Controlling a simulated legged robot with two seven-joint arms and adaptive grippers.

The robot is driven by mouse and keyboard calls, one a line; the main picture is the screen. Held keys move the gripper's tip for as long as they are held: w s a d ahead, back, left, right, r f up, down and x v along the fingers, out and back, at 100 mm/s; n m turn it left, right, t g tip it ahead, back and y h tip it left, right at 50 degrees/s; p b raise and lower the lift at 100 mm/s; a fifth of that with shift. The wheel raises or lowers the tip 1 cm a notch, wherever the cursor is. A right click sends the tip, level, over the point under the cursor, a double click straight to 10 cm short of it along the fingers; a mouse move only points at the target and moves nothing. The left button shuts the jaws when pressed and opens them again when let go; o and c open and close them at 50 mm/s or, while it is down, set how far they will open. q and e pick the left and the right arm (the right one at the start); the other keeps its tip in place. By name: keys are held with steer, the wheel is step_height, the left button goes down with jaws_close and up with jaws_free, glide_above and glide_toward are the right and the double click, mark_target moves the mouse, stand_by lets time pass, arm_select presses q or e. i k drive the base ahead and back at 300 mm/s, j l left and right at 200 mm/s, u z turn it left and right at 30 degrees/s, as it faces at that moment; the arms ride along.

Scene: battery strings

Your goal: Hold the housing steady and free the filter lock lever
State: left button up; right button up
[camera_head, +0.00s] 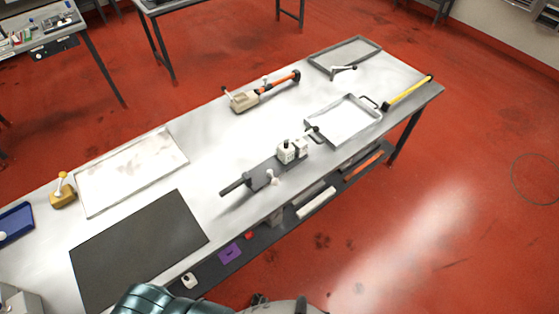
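A dark grey fixture (262,171) lies near the front edge of the table, right of the black mat. A white block-like housing (291,151) sits at its right end. A dark handle (235,186) sticks out to the left, and a small pale knob (272,178) stands near the fixture's middle. A short dark lever-like part (316,133) shows just right of the housing. Which part is the filter lock lever I cannot tell. Neither of my grippers shows clearly; only teal and grey parts of my body show at the bottom edge.
The metal table (215,140) also holds a black mat (140,250), a whitish tray (130,172), a beige-and-orange tool (245,101), a metal tray (343,120), a grey tray (345,54) and a yellow-handled tool (408,91). A lower shelf (215,262) carries small items.

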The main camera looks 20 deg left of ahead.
mark_target(316, 128)
steer(key=i+l+u, duration=0.2)
steer(key=i+l, duration=0.2)
steer(key=i+l+u, duration=0.2)
steer(key=i+l, duration=0.15)
steer(key=i+l+u, duration=0.15)
steer(key=i+l, duration=0.15)
steer(key=l, duration=0.25)
steer(key=u, duration=1.2)
